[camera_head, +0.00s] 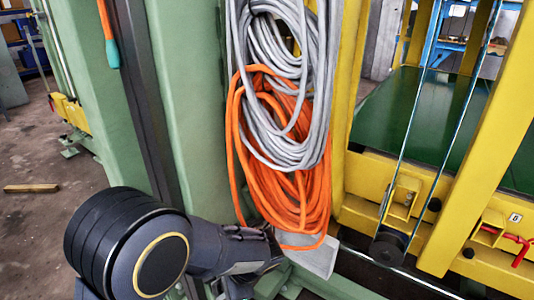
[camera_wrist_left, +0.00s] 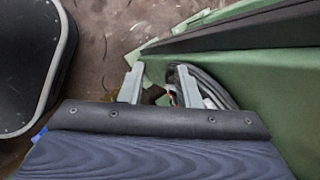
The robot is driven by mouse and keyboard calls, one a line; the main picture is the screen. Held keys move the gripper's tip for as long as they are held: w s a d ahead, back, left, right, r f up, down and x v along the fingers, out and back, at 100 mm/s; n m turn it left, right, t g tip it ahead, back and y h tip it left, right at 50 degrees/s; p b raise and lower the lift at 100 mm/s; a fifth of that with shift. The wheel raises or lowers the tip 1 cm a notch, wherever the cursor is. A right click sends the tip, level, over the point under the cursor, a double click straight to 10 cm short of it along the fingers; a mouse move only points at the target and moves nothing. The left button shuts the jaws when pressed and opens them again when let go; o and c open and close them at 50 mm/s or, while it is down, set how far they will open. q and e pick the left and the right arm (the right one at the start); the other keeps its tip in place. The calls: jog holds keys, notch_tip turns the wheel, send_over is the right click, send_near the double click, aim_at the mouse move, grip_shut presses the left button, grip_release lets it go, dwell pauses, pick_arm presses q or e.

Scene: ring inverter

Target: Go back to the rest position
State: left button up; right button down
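My left arm comes in at the lower left of the head view, its hand low in front of the green frame, just below the orange cable coil. The fingertips cannot be made out there. In the left wrist view my left gripper (camera_wrist_left: 159,76) shows two grey fingers standing apart. Nothing is clearly held between them; dark and pale cable-like loops (camera_wrist_left: 212,88) show behind the right finger. My right arm and gripper are in neither view.
Grey (camera_head: 285,130) and orange (camera_head: 262,180) cable coils hang on the green frame (camera_head: 195,90). A yellow frame (camera_head: 465,190) with a dark green panel (camera_head: 425,110) stands at right. A wooden piece (camera_head: 31,188) lies on the open floor at left.

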pick_arm(q)
jog(key=s+a+r+n+t+h, duration=0.2)
jog(key=s+a+r+n+h, duration=0.35)
jog(key=s+n, duration=0.3)
jog(key=s+a+r+n+t+h, duration=0.2)
jog(key=s+a+r+n+h, duration=0.2)
jog(key=s+r+n, duration=0.45)
notch_tip(320, 180, up, 24)
jog(key=s+m+p, duration=0.1)
jog(key=m+p, duration=0.1)
jog(key=p, duration=2.3)
jog(key=shift+s+p, duration=0.15)
jog(key=shift+p, duration=0.15)
